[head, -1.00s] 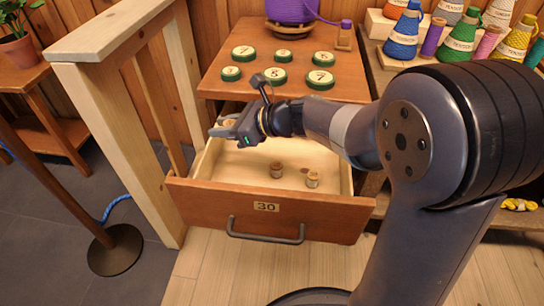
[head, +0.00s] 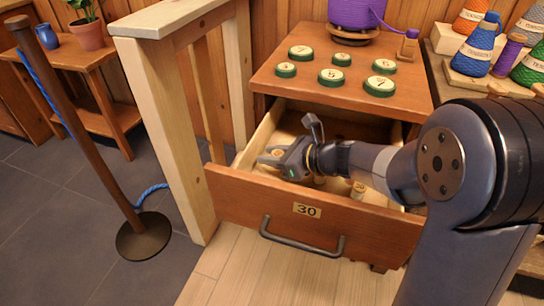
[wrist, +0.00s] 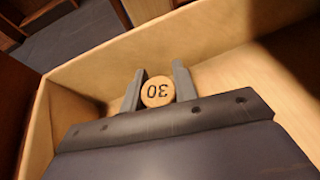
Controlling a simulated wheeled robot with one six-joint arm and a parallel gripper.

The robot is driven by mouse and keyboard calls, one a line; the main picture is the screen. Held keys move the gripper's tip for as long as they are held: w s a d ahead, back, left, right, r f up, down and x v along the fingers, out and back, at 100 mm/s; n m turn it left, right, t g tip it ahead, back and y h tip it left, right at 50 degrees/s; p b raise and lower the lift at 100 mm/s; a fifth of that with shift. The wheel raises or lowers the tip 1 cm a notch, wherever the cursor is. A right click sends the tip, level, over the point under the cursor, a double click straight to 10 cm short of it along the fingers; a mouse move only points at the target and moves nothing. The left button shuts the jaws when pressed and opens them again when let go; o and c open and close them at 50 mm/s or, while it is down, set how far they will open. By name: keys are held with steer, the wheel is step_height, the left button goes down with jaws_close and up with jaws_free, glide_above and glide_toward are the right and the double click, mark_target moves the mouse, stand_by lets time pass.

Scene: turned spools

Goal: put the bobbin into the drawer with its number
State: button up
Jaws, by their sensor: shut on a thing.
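The drawer (head: 245,204) with the number 30 on its plate (head: 307,211) stands open below a wooden top. My gripper (head: 268,157) is low at the drawer's left part, inside its walls as seen in the wrist view. It is shut on a bobbin (wrist: 158,92), whose round pale end reads 30, upside down in that view. The fingers stand on either side of it. Whether the bobbin touches the drawer floor cannot be told. Other small bobbins stand in the drawer, one to the right (head: 357,188) and one partly hidden behind my wrist (head: 318,178).
Numbered green-rimmed discs (head: 333,76) and a purple spool (head: 350,13) sit on the top above the drawer. A pale wooden post (head: 170,130) stands close at the left. A rope stand (head: 143,236) is farther left. Thread cones (head: 476,46) fill a shelf at right.

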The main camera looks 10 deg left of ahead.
steer(key=shift+f+b, duration=0.5)
steer(key=shift+f, duration=0.1)
steer(key=o, duration=0.9)
steer(key=shift+o, duration=0.2)
steer(key=shift+r, duration=0.1)
steer(key=shift+r, duration=0.2)
steer(key=p+v, duration=0.5)
steer(key=v, duration=0.7)
steer(key=shift+r, duration=0.35)
